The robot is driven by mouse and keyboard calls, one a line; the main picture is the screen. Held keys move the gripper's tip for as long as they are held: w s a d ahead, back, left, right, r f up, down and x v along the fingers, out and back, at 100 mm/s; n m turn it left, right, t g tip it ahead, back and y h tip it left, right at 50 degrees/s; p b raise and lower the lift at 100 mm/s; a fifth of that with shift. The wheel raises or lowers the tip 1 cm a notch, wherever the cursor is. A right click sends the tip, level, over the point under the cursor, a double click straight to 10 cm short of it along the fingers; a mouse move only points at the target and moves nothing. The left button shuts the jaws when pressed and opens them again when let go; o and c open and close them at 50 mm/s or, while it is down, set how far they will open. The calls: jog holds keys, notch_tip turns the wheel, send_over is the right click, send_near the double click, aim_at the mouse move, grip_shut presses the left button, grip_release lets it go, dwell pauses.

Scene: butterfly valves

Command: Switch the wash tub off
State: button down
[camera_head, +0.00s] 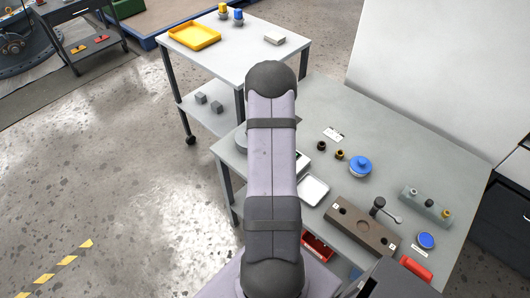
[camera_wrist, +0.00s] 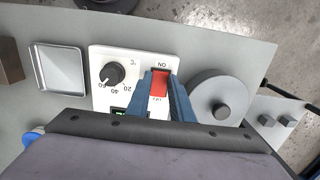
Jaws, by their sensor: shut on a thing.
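The control panel (camera_wrist: 135,57) is white, with a black dial (camera_wrist: 112,74) marked in °C and a small green display (camera_wrist: 119,111), partly hidden by my wrist. Its red switch (camera_wrist: 159,84) has "ON" printed beside one end; the print at the other end is mostly covered. My gripper (camera_wrist: 160,78) has blue fingers on both sides of the red switch and is shut on it. A round grey tub (camera_wrist: 203,86) with a knob on top stands right of the panel. In the head view my arm hides the gripper and most of the panel (camera_head: 304,160).
A white tray (camera_head: 313,190) lies near the panel. A blue-capped pot (camera_head: 360,167), a brown block (camera_head: 375,238) and a grey fixture (camera_head: 425,205) stand on the grey table (camera_head: 385,125). A second table (camera_head: 235,50) behind holds a yellow tray (camera_head: 195,36).

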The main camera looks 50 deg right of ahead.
jog(key=shift+d+y, duration=0.4)
jog(key=shift+y, duration=0.8)
jog(key=shift+r, duration=0.1)
jog(key=c, duration=1.6)
grip_release()
jog(key=shift+o, duration=0.2)
jog(key=shift+d+r, duration=0.1)
jog(key=b+v, duration=0.1)
jog(key=v, duration=0.6)
